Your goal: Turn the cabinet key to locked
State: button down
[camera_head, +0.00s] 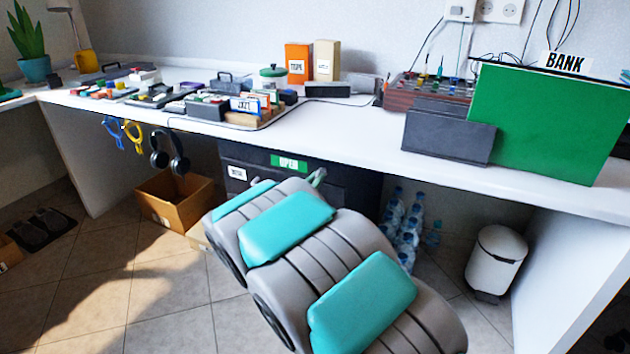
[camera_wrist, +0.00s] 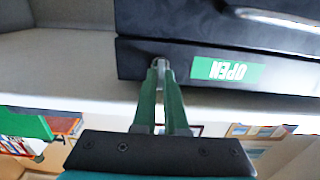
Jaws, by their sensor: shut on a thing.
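The dark cabinet (camera_head: 350,188) stands under the white desk, with a green OPEN label (camera_head: 289,163) on its upper front. In the wrist view the cabinet (camera_wrist: 170,22) fills the top, and the OPEN label (camera_wrist: 228,70) appears upside down, right of my fingers. My gripper (camera_wrist: 160,70) has its green fingers shut on the small metal key (camera_wrist: 159,62) at the cabinet front. In the head view my gripper (camera_head: 318,175) shows only partly beyond my arm, and the key cannot be made out there. The key's exact angle is hard to tell.
The desk (camera_head: 345,122) overhangs the cabinet. A cardboard box (camera_head: 160,208) and hanging headphones (camera_head: 178,160) are to its left. Water bottles (camera_head: 408,235) and a white bin (camera_head: 496,258) are to its right.

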jog(key=shift+f+m+b, duration=0.1)
jog(key=shift+m+b, duration=0.2)
jog(key=shift+b, duration=0.1)
jog(key=shift+d+m+b, duration=0.2)
jog(key=shift+m+b, duration=7)
jog(key=shift+m, duration=1.4)
jog(key=shift+f, duration=0.1)
jog(key=c, duration=1)
grip_release()
jog(key=shift+o, duration=0.2)
jog(key=shift+s, duration=0.1)
